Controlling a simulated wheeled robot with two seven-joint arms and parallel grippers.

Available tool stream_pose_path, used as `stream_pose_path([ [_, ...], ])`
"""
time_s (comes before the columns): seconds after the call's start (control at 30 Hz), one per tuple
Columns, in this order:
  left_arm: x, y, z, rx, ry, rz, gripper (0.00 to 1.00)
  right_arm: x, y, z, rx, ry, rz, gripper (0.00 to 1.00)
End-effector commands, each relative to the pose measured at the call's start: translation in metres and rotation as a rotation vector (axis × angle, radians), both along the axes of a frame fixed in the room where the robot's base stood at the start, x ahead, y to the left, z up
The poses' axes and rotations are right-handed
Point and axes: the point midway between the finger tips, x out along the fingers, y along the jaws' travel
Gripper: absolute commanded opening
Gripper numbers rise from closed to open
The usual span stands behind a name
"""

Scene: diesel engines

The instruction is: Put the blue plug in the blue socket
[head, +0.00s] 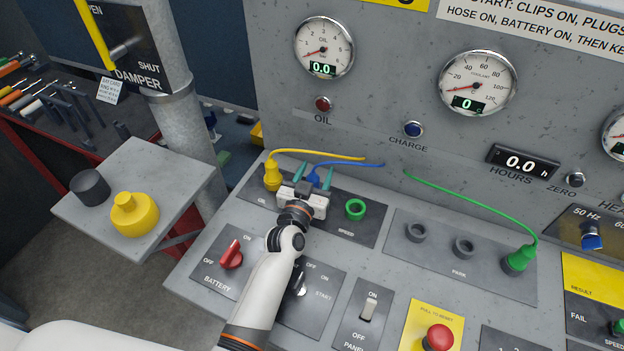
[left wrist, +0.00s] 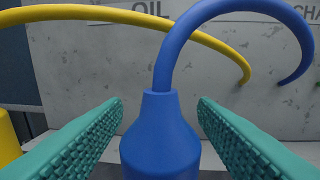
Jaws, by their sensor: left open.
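The blue plug (head: 313,176) stands upright over the socket panel, to the right of the yellow plug, its blue cable running back to the wall. My left gripper (head: 314,174) is open, with its green fingers on either side of the blue plug. In the left wrist view the blue plug (left wrist: 160,138) stands between the two fingers (left wrist: 160,125), with gaps visible on both sides. The blue socket is hidden by the gripper and plug, so I cannot tell whether the plug is seated. My right gripper is not in view.
A yellow plug (head: 272,176) is at the left. An empty green socket (head: 355,208) is to the right. A green plug (head: 517,260) stands in the PARK row beside two empty grey sockets. The red battery switch (head: 231,254) and red button (head: 438,337) stick up nearby.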

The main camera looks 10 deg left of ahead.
Motion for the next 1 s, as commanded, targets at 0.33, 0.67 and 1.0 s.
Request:
stream_pose_path([
  [0.33, -0.06, 0.006, -0.003, 0.0, 0.002, 0.0, 0.53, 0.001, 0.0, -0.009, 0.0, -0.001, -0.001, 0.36],
  [0.67, -0.112, 0.012, -0.002, 0.0, 0.001, 0.0, 0.53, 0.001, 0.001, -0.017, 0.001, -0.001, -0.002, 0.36],
  [1.0, -0.118, 0.012, 0.0, 0.0, -0.001, 0.0, 0.53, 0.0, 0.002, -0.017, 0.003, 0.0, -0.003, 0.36],
])
